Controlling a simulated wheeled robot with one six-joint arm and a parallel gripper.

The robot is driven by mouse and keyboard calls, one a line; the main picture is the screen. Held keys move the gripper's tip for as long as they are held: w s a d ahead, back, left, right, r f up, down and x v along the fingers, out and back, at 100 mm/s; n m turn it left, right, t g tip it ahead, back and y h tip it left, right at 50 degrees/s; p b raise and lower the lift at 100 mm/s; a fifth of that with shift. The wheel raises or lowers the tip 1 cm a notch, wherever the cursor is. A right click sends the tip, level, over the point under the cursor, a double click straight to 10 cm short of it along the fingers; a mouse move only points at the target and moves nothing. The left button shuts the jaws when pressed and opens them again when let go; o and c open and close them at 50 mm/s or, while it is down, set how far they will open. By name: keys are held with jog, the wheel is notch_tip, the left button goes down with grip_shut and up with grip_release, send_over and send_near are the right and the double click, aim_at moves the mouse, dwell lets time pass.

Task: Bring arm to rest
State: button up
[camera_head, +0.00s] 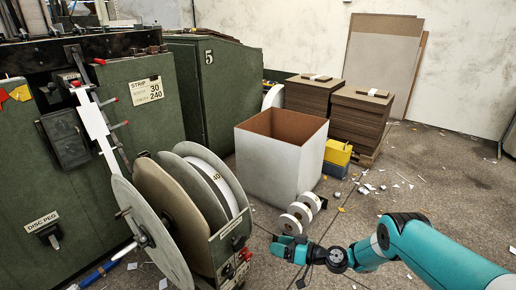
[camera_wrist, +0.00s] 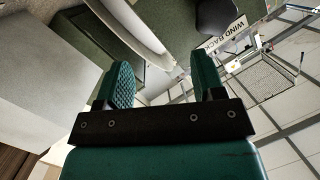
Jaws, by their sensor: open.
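My teal arm (camera_head: 425,250) reaches in from the lower right of the head view, bent at the elbow and running low toward the left. My gripper (camera_head: 288,247) is at its end, in front of the small white rolls and to the right of the large reel. In the wrist view my gripper (camera_wrist: 160,76) is open, with its two green ribbed fingers apart and nothing between them. The finger details are too small to read in the head view.
A large reel (camera_head: 228,188) stands by the green machine (camera_head: 155,120). White rolls (camera_head: 297,218) lie by an open white box (camera_head: 270,160). Board stacks (camera_head: 358,118) and a yellow container (camera_head: 337,152) stand behind. Scraps litter the floor at right. A "WIND BACK" label (camera_wrist: 228,37) shows beyond the fingers.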

jog(key=w+a+r+n+g+h, duration=0.1)
jog(key=a+r+g, duration=0.1)
jog(key=r, duration=0.7)
jog(key=w+a+r+n+g+h, duration=0.1)
jog(key=r+g, duration=0.1)
jog(key=r, duration=0.7)
jog(key=s+r+g+h, duration=0.1)
jog(key=s+r+h, duration=0.1)
jog(key=s+r, duration=0.35)
jog(key=s+r+g+h, duration=0.1)
jog(key=s+r, duration=0.2)
jog(key=r, duration=0.6)
jog(key=s+d+r+m+h, duration=0.1)
jog(key=s+d+r+h, duration=0.15)
jog(key=s, duration=0.65)
jog(key=s+d+r+g+h, duration=0.1)
jog(key=s+d+r, duration=0.3)
jog(key=s, duration=0.5)
jog(key=s+d+r+m+h, duration=0.1)
jog(key=s+d+r+h, duration=0.2)
jog(key=s, duration=0.7)
notch_tip(320, 180, up, 30)
jog(key=p, duration=3)
jog(key=shift+w+d+y, duration=0.25)
jog(key=shift+d+y, duration=0.1)
jog(key=shift+y, duration=0.1)
